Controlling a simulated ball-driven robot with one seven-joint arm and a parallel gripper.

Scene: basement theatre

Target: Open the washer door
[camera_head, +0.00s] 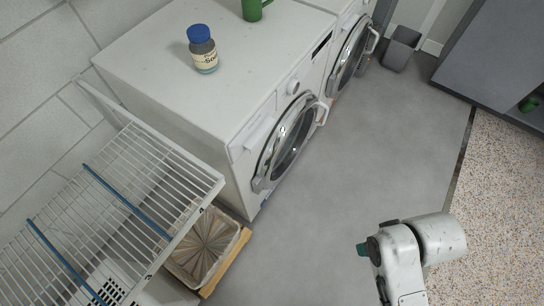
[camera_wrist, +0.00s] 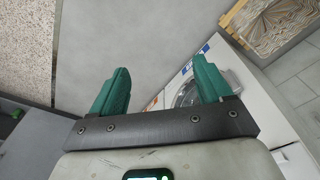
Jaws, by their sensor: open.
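Two white front-loading machines stand side by side along the wall in the head view; I cannot tell which is the washer. The near machine (camera_head: 215,105) has a round silver-rimmed door (camera_head: 285,146) that looks closed, with a handle (camera_head: 323,112) at its right edge.
A blue-capped bottle (camera_head: 202,50) and green mug (camera_head: 253,9) stand on the near machine. A wire drying rack (camera_head: 130,195) and a wooden-edged basket (camera_head: 207,255) are at left. A grey bin (camera_head: 401,48) stands beyond. The grey floor (camera_head: 370,150) before the machines is clear.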

